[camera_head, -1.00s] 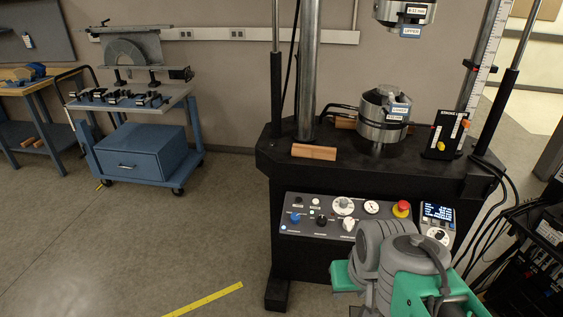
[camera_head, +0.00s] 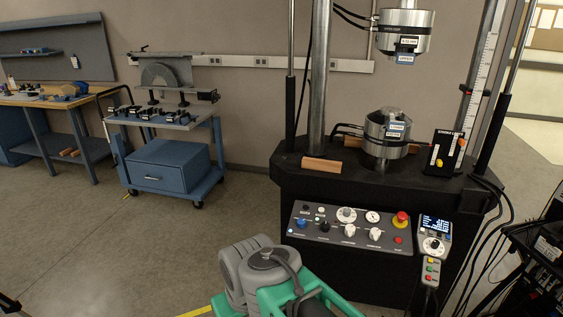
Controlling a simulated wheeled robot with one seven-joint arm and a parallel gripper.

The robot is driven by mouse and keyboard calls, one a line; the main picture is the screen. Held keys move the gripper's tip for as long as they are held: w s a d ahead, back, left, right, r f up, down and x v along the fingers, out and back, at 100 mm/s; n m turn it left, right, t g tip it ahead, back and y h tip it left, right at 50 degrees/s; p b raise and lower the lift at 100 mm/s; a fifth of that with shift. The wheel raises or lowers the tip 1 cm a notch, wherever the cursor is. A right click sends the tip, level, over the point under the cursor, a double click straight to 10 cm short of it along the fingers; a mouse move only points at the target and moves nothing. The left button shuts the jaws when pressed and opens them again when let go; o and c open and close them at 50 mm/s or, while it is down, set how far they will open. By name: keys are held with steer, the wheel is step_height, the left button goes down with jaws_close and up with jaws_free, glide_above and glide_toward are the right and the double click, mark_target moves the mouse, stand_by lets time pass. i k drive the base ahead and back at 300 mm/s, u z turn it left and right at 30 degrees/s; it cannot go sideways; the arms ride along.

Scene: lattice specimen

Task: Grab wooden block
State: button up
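A wooden block (camera_head: 322,165) lies on the front left of the black bed of the testing machine (camera_head: 290,172), in front of the thick steel column. A second wooden piece (camera_head: 352,141) shows partly behind the lower steel fixture (camera_head: 388,150). More small wooden blocks (camera_head: 69,153) lie on the lower shelf of the workbench at the far left. My grey and green arm is at the bottom centre, in front of the machine. My gripper is out of view, and no contact with any block shows.
The machine's control panel (camera_head: 350,227) slopes below the bed. A blue cart (camera_head: 168,165) stands at the left by the wall. Black cables hang at the machine's right, beside a dark equipment rack (camera_head: 545,250). The floor between cart and machine is clear.

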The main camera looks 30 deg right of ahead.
mark_target(325, 164)
steer(key=u, duration=0.65)
steer(key=i, duration=1.95)
steer(key=z, duration=1)
steer(key=i, duration=0.8)
steer(key=z, duration=0.85)
steer(key=i, duration=0.6)
